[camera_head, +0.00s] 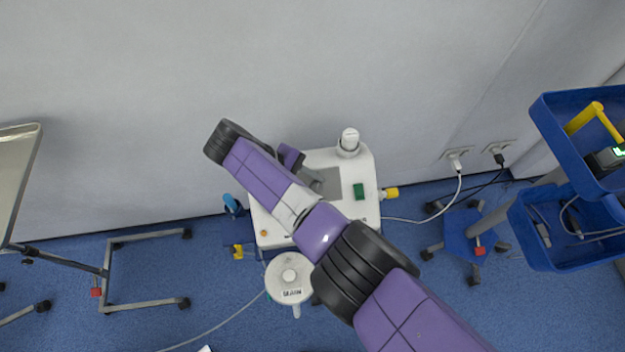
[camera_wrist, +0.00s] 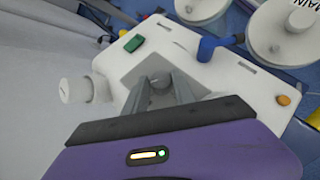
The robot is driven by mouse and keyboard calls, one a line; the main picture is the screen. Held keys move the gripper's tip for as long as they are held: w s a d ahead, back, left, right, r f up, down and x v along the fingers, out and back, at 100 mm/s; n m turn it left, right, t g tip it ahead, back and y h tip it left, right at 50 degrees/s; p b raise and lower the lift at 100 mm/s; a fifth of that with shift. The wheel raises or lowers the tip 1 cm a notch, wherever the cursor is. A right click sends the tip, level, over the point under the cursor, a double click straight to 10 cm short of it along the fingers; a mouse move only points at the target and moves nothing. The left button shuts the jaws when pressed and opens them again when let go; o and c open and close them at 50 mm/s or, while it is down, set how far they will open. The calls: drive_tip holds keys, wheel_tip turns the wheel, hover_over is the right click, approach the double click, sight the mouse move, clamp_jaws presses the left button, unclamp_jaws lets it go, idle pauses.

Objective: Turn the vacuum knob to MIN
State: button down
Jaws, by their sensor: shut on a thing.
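The suction unit (camera_head: 332,160) is a white box on the floor against the wall, partly covered by my arm in the head view. In the wrist view its white top (camera_wrist: 190,45) has a grey recessed panel (camera_wrist: 130,72). My gripper (camera_wrist: 161,90) reaches into that panel, its two grey fingers shut on a small round knob, the vacuum knob (camera_wrist: 160,80). The fingers hide the knob's sides, and no MIN mark or scale can be read. In the head view my gripper (camera_head: 308,174) is over the unit, and the knob is hidden.
A white cylinder (camera_head: 348,141) and a green switch (camera_head: 359,191) are on the unit. A white-lidded canister marked MAIN (camera_head: 289,277) stands in front. A blue-tray cart (camera_head: 555,235) is at right, a metal stand (camera_head: 110,275) at left. A white cable (camera_head: 420,219) runs to the wall.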

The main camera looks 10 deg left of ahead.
drive_tip(key=n+t, duration=0.1)
drive_tip(key=n+t+h+p, duration=0.1)
drive_tip(key=n+t, duration=0.1)
drive_tip(key=n, duration=0.1)
drive_tip(key=shift+s+f+t+h+p, duration=0.3)
drive_tip(key=shift+s+f+t+h, duration=0.05)
drive_tip(key=shift+s+t+h, duration=0.05)
idle(0.4)
drive_tip(key=c, duration=1)
unclamp_jaws()
drive_tip(key=shift+c, duration=0.2)
drive_tip(key=shift+w+t, duration=0.1)
drive_tip(key=shift+t, duration=0.2)
drive_tip(key=shift+b+v, duration=0.4)
drive_tip(key=shift+v, duration=3.5)
